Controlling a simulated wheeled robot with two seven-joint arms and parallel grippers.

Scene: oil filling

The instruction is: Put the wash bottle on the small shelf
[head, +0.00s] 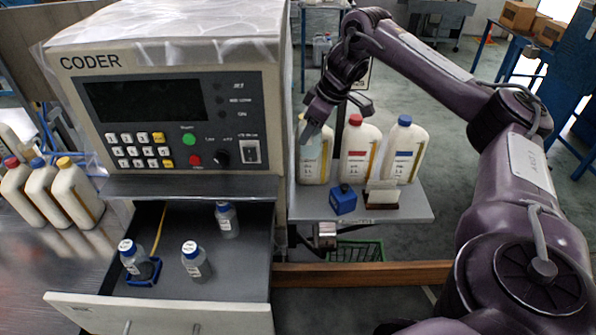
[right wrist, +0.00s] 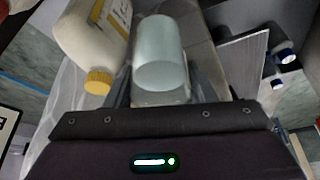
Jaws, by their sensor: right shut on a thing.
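The wash bottle, a pale bluish translucent cylinder, shows in the right wrist view (right wrist: 160,60) between the two fingers of my right gripper (right wrist: 160,95), which is shut on it. In the head view my right gripper (head: 317,132) points down over the left part of the small shelf (head: 415,208), beside the machine. There the bottle shows only as a pale patch, mostly merged with the white jug behind; I cannot tell whether its base touches the shelf. My left gripper is not in view.
On the shelf stand a yellow-capped jug (right wrist: 90,40), a red-capped jug (head: 358,155) and a blue-capped jug (head: 404,152). The open drawer (head: 160,312) holds small bottles.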

